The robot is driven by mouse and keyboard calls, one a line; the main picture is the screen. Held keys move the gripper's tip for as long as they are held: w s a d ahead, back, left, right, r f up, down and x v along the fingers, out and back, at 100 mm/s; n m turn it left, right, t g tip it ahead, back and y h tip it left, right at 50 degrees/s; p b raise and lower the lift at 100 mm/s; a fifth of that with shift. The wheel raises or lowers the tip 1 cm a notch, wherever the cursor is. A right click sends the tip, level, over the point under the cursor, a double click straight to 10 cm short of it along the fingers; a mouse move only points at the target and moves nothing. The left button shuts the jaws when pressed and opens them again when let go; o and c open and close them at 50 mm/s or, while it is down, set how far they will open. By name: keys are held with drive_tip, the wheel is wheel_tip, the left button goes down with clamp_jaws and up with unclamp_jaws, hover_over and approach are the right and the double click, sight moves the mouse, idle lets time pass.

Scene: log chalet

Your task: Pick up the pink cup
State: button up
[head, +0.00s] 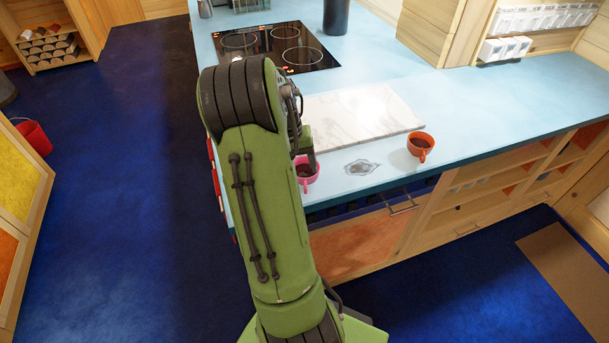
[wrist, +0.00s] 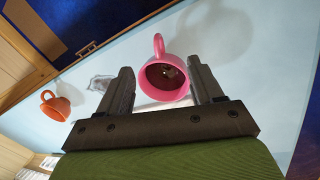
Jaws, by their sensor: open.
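The pink cup (head: 307,175) stands upright on the light blue counter near its front edge, partly hidden by my arm in the head view. In the wrist view the pink cup (wrist: 165,75) shows its dark inside, with its handle pointing to the top of the picture. My gripper (wrist: 160,80) is open, with one finger on each side of the cup. I cannot tell whether the fingers touch it. In the head view most of my gripper is hidden behind my arm.
An orange cup (head: 420,145) stands to the right on the counter (head: 470,105), also seen in the wrist view (wrist: 55,105). A small grey dish-like item (head: 361,167) lies between the cups. A marble board (head: 365,120) and a black hob (head: 275,47) lie behind.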

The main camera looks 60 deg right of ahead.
sight(305, 181)
drive_tip(key=shift+s+a+f, duration=0.1)
drive_tip(key=shift+s+f, duration=0.05)
drive_tip(key=shift+f, duration=0.6)
drive_tip(key=f, duration=0.3)
drive_tip(key=s+d+f+b, duration=0.1)
drive_tip(key=f, duration=0.1)
drive_tip(key=shift+s+f, duration=0.1)
drive_tip(key=shift+f, duration=0.2)
drive_tip(key=shift+a, duration=0.1)
clamp_jaws()
